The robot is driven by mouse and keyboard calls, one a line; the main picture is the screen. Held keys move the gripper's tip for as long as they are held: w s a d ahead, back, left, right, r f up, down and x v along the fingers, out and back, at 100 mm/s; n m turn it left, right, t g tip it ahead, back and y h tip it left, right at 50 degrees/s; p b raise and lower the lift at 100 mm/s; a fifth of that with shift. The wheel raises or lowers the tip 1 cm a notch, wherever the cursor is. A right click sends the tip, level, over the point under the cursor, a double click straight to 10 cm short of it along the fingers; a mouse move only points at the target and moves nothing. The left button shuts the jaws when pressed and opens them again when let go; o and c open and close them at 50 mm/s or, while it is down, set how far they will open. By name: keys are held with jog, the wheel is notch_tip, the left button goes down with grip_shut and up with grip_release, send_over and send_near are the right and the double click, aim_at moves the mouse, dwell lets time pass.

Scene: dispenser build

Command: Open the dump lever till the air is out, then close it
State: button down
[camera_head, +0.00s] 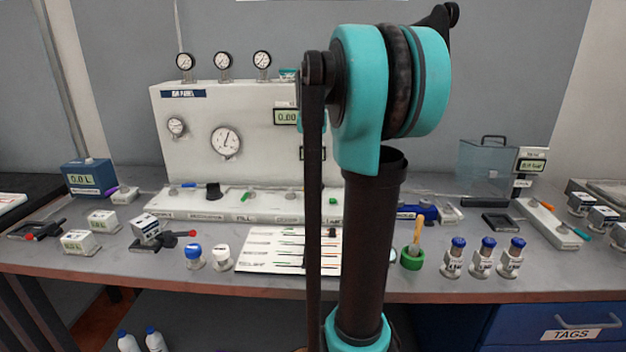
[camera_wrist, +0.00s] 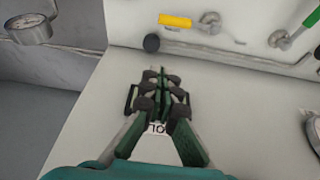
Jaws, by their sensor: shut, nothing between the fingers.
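My gripper (camera_wrist: 162,78) is shut and empty in the wrist view, over a white surface. Beyond its fingertips stand a lever with a yellow handle (camera_wrist: 175,20) and a black knob (camera_wrist: 151,43); it touches neither. A green-handled lever (camera_wrist: 300,32) is at the upper right. In the head view the white panel (camera_head: 180,125) has a row of valves on its base (camera_head: 270,218), with a green handle (camera_head: 333,197) at the right. My arm hides part of the panel and my gripper there. I cannot read which lever is the dump lever.
Several gauges, such as the large one (camera_head: 226,141), and a partly hidden display (camera_head: 286,117) are on the panel. A clear box (camera_head: 485,165) is to the right.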

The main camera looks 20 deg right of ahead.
aim_at(314, 178)
jog(key=x, duration=1)
jog(key=shift+s+a+r, duration=0.15)
jog(key=shift+s+a, duration=0.1)
jog(key=shift+s, duration=0.25)
jog(key=shift+s+a+r, duration=0.1)
jog(key=shift+s+a, duration=0.15)
jog(key=shift+s, duration=0.25)
jog(key=shift+s+a+r, duration=0.1)
jog(key=shift+s+a, duration=0.1)
jog(key=shift+s, duration=0.2)
jog(key=shift+s+a+r, duration=0.1)
jog(key=shift+s+a, duration=0.1)
jog(key=shift+s, duration=0.2)
